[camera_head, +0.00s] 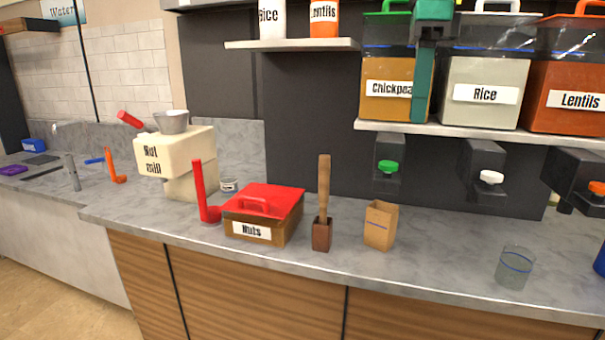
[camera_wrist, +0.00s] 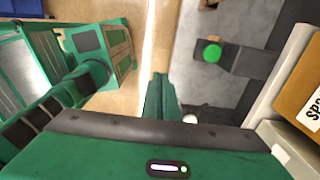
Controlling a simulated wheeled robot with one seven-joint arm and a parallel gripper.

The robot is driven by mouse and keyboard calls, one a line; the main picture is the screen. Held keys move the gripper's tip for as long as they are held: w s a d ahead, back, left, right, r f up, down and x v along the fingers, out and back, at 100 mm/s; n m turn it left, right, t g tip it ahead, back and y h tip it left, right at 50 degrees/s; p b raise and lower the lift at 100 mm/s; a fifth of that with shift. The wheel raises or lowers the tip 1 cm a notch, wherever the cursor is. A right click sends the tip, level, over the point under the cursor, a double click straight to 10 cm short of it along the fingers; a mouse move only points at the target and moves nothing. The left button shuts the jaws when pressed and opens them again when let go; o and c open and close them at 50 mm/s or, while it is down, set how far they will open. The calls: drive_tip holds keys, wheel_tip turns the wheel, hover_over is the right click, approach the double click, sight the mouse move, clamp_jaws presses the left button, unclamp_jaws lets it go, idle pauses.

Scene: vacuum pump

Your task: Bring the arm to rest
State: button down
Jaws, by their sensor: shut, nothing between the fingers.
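My gripper (camera_head: 423,112) hangs at the top right in the head view, in front of the Chickpeas container (camera_head: 385,88), and hides part of its label. Its green fingers point down, pressed together with nothing between them. In the wrist view my gripper (camera_wrist: 160,80) shows the same shut fingers, with no object held. Most of my arm is outside the head view.
The shelf (camera_head: 480,133) holds Rice (camera_head: 480,115) and Lentils containers (camera_head: 565,115) right of my gripper. Dispensers with green (camera_head: 388,167), white and orange knobs hang below. The counter (camera_head: 440,235) bears a Nuts box (camera_head: 250,230), wooden pestle (camera_head: 322,195), small box (camera_head: 380,225) and glass (camera_head: 514,270).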

drive_tip(key=s+d+f+n, duration=0.45)
drive_tip(key=d+f, duration=0.35)
drive_tip(key=f, duration=0.2)
drive_tip(key=s+d+f+n, duration=0.4)
drive_tip(key=s+d+f, duration=0.2)
drive_tip(key=d+f, duration=0.35)
drive_tip(key=s+d+f+n, duration=0.2)
drive_tip(key=s+f+n, duration=0.1)
drive_tip(key=s+f, duration=0.4)
drive_tip(key=s+d+f+n, duration=0.2)
drive_tip(key=s+f+n, duration=0.1)
drive_tip(key=s+f, duration=0.4)
wheel_tip(320, 180, down, 3)
drive_tip(key=shift+s+r, duration=0.15)
drive_tip(key=shift+n, duration=0.25)
drive_tip(key=shift+w+f, duration=0.2)
drive_tip(key=shift+w, duration=0.4)
